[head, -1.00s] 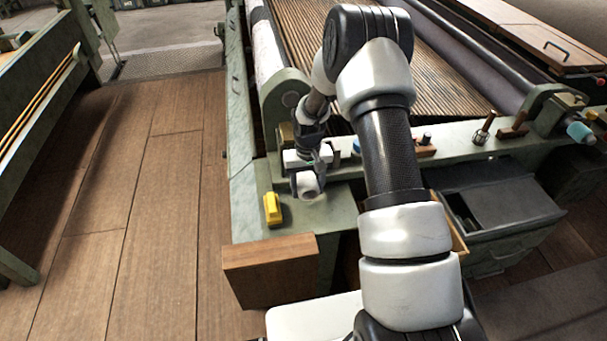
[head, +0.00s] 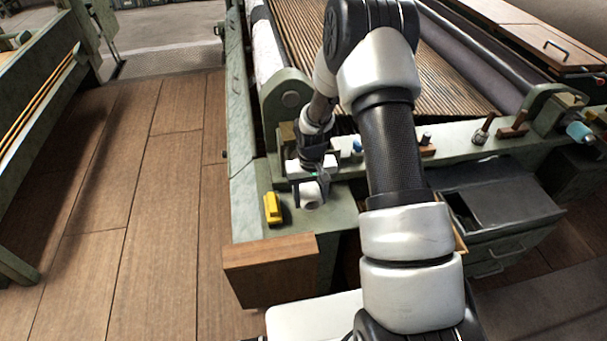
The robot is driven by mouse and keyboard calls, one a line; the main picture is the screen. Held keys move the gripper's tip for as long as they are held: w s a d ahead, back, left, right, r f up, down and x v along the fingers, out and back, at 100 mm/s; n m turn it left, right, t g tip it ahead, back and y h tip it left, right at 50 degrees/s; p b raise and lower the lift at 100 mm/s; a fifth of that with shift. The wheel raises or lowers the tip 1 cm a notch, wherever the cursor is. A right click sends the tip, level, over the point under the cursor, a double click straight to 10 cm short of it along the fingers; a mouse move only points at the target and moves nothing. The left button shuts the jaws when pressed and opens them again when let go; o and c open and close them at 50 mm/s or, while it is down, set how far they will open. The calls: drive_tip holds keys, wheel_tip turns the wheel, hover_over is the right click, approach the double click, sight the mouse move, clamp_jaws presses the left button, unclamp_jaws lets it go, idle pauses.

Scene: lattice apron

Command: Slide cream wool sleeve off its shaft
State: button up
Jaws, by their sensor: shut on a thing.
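The cream wool sleeve (head: 311,197) is a short pale cylinder with its round end facing my camera, above the green end ledge of the machine. My gripper (head: 311,183) points down and is shut on the sleeve. The fingers and wrist hide part of it. I cannot make out a shaft inside or behind the sleeve, nor tell whether the sleeve touches the ledge.
A yellow block (head: 272,208) lies on the ledge left of the sleeve. A wooden block (head: 270,268) sticks out in front. Blue-topped pegs and a brush-like tool (head: 484,129) stand along the green rail. A grey drawer box (head: 500,205) is at right. The wooden floor at left is clear.

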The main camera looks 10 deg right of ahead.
sight(313, 207)
drive_tip(key=shift+s, duration=1.6)
drive_tip(key=shift+s+r+p, duration=0.55)
drive_tip(key=shift+s+r, duration=0.2)
drive_tip(key=shift+s, duration=0.25)
drive_tip(key=shift+s+r+p, duration=0.55)
drive_tip(key=shift+s+r, duration=0.2)
drive_tip(key=shift+s, duration=0.25)
